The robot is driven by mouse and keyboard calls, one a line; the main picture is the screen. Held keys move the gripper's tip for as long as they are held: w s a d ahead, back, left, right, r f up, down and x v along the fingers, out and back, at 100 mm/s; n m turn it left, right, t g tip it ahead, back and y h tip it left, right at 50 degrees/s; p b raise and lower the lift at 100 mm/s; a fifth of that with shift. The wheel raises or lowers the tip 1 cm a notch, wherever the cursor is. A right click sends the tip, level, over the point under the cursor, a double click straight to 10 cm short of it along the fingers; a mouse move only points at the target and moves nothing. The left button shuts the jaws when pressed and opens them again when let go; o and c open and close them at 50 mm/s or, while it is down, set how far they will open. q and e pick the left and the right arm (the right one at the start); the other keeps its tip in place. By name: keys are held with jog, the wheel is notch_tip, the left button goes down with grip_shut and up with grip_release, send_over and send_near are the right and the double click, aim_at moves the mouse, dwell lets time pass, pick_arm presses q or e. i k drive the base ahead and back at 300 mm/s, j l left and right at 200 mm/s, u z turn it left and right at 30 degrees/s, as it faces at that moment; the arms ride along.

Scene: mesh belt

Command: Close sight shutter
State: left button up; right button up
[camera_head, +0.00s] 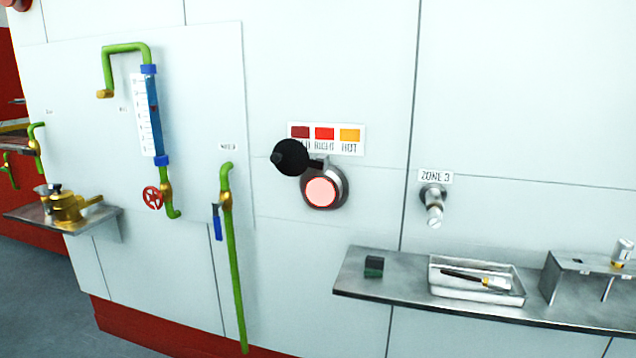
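The sight port (322,192) is a round metal fitting on the white wall with a glowing pink-red face. Its shutter, a black round cover (290,157), is swung to the upper left of the port on a small pivot near the port's top. The pink face is uncovered. The black cover overlaps the lower left of a colour label (326,138) with dark red, red and orange patches. Neither of my grippers is in view.
A metal shelf (385,285) below right holds a dark green block (374,266), a tray (478,296) with a brush, and a small stand (590,278). A metal fitting (433,205) under a ZONE 3 label juts out right. Green pipework (235,270) is left.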

aim_at(289, 156)
jog(key=z, duration=0.5)
jog(key=i+j+z, duration=0.4)
jog(key=j, duration=0.15)
jog(key=j+z, duration=0.2)
jog(key=i+j, duration=0.1)
jog(key=j, duration=0.25)
jog(key=i+j, duration=0.1)
jog(key=j, duration=0.2)
jog(key=i+j+z, duration=0.1)
jog(key=j, duration=0.25)
